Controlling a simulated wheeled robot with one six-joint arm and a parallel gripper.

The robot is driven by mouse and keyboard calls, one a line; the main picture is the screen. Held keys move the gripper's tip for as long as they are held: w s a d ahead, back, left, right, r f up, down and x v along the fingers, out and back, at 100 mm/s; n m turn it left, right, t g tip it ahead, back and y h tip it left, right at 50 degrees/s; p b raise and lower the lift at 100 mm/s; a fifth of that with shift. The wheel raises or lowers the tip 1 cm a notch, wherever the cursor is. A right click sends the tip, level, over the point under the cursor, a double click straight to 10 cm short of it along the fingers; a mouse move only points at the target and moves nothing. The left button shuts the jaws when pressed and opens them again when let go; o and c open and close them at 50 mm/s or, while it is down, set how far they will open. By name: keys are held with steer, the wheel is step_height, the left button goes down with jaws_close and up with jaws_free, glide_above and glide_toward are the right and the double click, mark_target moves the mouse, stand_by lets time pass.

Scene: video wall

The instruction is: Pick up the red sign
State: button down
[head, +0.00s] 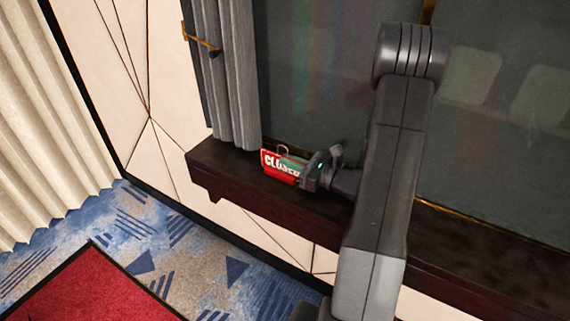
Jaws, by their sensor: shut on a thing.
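The red sign (271,164) has white lettering that reads "CLOSED", with its right end partly covered. It is at the dark wooden ledge (232,171), just below the grey curtain. A small metal loop shows at its top edge. My gripper (296,171) comes in from the right and is shut on the sign's right side. A greenish patch shows at the sign's upper right by the fingers. I cannot tell whether the sign touches the ledge or is held just above it.
A grey curtain (229,75) with a gold tieback hangs beside the dark glass panel (320,70) behind the ledge. A cream curtain (45,120) hangs at the far left. Blue patterned carpet (150,237) and a red mat (100,292) lie below. The ledge left of the sign is clear.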

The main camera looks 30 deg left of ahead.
steer(key=shift+r, duration=0.15)
steer(key=shift+r+b, duration=0.4)
steer(key=shift+r, duration=4.45)
